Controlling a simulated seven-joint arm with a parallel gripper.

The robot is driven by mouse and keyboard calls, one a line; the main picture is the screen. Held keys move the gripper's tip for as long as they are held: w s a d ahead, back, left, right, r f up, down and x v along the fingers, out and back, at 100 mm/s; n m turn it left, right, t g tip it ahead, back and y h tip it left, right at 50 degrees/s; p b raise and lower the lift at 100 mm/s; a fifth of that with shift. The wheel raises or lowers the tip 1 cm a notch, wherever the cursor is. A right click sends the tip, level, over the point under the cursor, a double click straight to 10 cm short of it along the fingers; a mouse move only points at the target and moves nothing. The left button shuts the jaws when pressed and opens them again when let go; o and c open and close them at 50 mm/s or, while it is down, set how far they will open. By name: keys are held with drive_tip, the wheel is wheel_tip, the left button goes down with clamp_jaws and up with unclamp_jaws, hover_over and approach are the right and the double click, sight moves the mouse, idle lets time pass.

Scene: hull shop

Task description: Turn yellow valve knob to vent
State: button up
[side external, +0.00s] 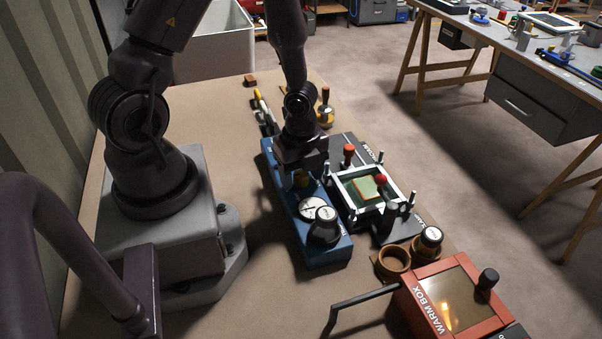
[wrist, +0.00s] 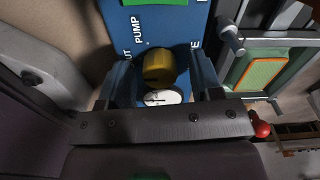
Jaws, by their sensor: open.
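The yellow valve knob (wrist: 158,68) stands on the blue pump unit (wrist: 195,25) in the wrist view. My gripper (wrist: 163,78) is open, with one finger on each side of the knob. Gaps seem to show between the fingers and the knob, so contact cannot be told. The label PUMP is readable; labels at left and right are partly hidden by the fingers. A white round dial (wrist: 163,97) sits close to the knob. In the side view my gripper (side external: 301,180) points down over the blue unit (side external: 330,252), and largely hides the knob.
A clear-topped frame (side external: 345,190) with red-topped and dark posts stands right of the blue unit. A black-sided capped knob (side external: 325,228) rises from the unit's near end. The red warm box (side external: 425,300) and brown rings (side external: 393,262) are nearer. Bare bench (side external: 235,165) lies to the left.

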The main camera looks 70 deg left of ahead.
drive_tip(key=shift+f, duration=0.2)
drive_tip(key=c, duration=0.9)
drive_tip(key=n, duration=1.1)
drive_tip(key=shift+n, duration=0.4)
